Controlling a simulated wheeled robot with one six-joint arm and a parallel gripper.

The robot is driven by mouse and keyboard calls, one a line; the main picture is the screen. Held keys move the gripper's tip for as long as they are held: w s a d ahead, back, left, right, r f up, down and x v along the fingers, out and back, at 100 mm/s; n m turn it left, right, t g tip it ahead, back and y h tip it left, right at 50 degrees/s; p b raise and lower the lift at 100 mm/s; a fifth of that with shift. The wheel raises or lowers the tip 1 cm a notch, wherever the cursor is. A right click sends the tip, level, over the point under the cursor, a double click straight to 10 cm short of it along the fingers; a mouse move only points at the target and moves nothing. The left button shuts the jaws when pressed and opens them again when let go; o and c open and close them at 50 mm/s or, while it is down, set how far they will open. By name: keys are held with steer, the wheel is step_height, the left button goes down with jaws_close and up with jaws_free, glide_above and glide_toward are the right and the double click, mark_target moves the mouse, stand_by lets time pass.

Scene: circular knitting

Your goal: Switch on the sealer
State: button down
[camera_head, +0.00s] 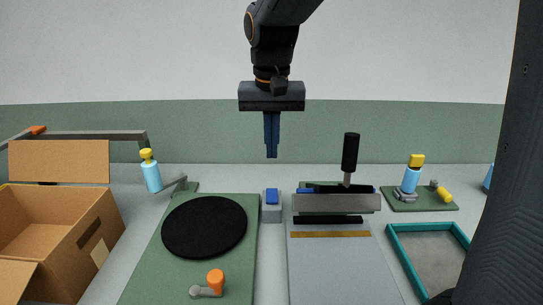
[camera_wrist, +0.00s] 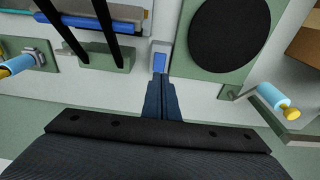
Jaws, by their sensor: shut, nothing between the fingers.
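The sealer (camera_head: 335,203) stands right of centre in the head view, with a grey bar, a black upright handle (camera_head: 350,152) and a pale bed in front. A small grey box with a blue rocker or button (camera_head: 272,196) sits just left of it; I cannot tell its on or off state. The box's blue top (camera_wrist: 159,61) also shows in the wrist view, just beyond my fingertips. My gripper (camera_head: 271,156) is shut and empty, fingers pointing down, above the table near this box. It also shows in the wrist view (camera_wrist: 161,78), apart from the box as far as I can tell.
A green board with a black disc (camera_head: 204,227) and an orange knob (camera_head: 215,279) lies left of the box. An open carton (camera_head: 92,245) stands far left, by a blue bottle (camera_head: 152,176). A green-rimmed tray (camera_head: 392,230) and another bottle (camera_head: 411,180) are at right.

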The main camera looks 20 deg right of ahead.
mark_target(272, 191)
steer(key=shift+w, duration=0.1)
steer(key=shift+w+d+r+t, duration=0.3)
steer(key=shift+w+t, duration=0.1)
steer(key=shift+w, duration=0.2)
steer(key=shift+f, duration=0.15)
steer(key=p+x, duration=0.2)
steer(key=x, duration=1.2)
steer(key=shift+s+d, duration=0.1)
steer(key=shift+d, duration=0.05)
steer(key=shift+p, duration=0.4)
